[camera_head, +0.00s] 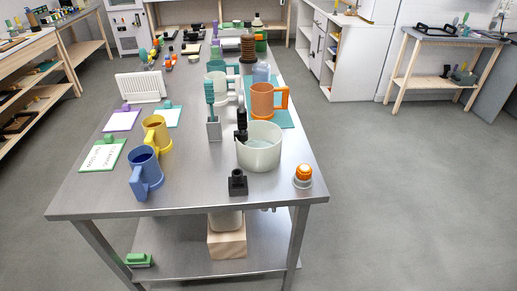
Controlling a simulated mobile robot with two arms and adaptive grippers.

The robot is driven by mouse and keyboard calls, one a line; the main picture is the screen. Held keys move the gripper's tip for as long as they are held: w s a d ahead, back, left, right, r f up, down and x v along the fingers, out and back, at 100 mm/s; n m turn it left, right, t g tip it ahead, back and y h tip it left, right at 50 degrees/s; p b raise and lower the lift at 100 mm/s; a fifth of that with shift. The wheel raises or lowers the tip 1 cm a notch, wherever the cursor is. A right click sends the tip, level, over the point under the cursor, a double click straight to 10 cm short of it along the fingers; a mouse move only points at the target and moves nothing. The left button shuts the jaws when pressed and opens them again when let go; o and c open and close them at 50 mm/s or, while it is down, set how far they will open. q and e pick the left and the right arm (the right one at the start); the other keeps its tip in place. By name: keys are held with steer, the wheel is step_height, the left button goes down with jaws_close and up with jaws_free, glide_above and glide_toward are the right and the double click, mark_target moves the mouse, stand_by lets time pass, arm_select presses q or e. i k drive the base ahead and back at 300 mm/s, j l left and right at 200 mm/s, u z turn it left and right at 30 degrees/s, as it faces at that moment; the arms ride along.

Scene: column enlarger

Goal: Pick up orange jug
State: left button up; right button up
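The orange jug (262,101) stands upright on the right side of the steel table (200,196), on a teal mat (284,117). Its handle points to the right. A white pot (259,150) stands just in front of it and may hide part of its base. Neither of my grippers shows in the head view.
A black clamp-like device (241,126) rises at the pot's left rim. A grey holder (214,129) with a teal tool stands left of it. Yellow (156,137) and blue (144,172) jugs stand at the left. An orange-topped button (303,172) sits at the right edge.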

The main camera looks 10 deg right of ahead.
mark_target(262, 93)
steer(key=i+l+u, duration=0.15)
steer(key=l, duration=0.35)
steer(key=i+l+u, duration=0.15)
steer(key=l, duration=0.35)
steer(key=i+l+u, duration=0.15)
steer(key=l, duration=0.35)
steer(key=i+l+u, duration=0.15)
steer(key=l, duration=0.4)
steer(key=k, duration=0.05)
